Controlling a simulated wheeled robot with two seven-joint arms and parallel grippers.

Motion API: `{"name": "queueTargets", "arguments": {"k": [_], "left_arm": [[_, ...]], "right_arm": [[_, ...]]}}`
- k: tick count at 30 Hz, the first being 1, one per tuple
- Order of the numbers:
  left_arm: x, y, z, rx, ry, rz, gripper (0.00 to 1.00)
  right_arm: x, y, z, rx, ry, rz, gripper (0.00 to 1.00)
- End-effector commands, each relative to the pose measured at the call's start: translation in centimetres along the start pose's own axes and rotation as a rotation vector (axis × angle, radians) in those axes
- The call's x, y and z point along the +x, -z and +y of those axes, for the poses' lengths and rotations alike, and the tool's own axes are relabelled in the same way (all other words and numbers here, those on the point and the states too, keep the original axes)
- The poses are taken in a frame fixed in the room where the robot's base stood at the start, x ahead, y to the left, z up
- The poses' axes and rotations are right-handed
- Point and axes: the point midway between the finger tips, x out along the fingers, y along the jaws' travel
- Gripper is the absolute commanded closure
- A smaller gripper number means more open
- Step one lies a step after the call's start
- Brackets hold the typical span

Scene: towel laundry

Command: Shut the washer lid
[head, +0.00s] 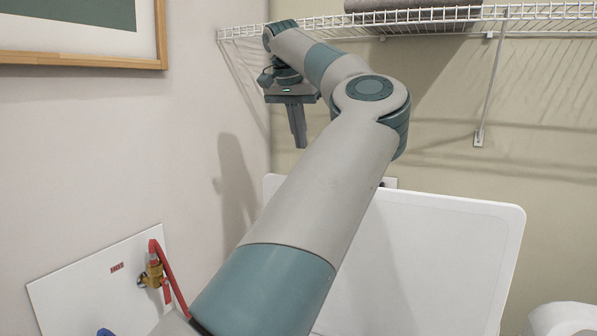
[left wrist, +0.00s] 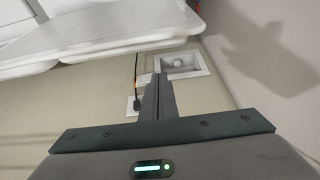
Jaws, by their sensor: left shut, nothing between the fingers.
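The washer lid (head: 440,255) is a white panel with rounded corners. It stands raised and nearly upright in front of the back wall in the head view, and my left arm covers part of its left side. My left gripper (head: 299,146) hangs above the lid's upper left corner, pointing down, apart from it. Its fingers (left wrist: 158,97) are together and empty in the left wrist view. A white panel edge (left wrist: 95,38) crosses the top left there; I cannot tell for sure if it is the lid. My right gripper is not in view. The washer body is hidden in the head view.
A white wire shelf (head: 545,13) with a folded grey cloth (head: 405,4) runs above the arm, close to it. A wall panel with a red hose (head: 170,275) is at lower left. A framed picture (head: 75,58) hangs at upper left. A white rounded object (head: 562,318) shows at lower right.

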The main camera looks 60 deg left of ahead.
Motion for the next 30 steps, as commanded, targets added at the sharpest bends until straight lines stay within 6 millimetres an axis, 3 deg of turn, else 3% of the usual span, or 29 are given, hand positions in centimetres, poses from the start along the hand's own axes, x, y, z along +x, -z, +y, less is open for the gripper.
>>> {"name": "queueTargets", "arguments": {"k": [8,18,30], "left_arm": [[3.3,0.0,0.0,-0.001,0.001,-0.003,1.0],[9.3,0.0,0.0,-0.002,0.002,-0.004,1.0],[7.9,-3.3,-0.1,-0.002,0.002,0.0,1.0]], "right_arm": [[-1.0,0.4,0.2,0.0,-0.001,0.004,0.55],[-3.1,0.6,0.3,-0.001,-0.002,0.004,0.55],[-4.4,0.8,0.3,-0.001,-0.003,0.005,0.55]]}}
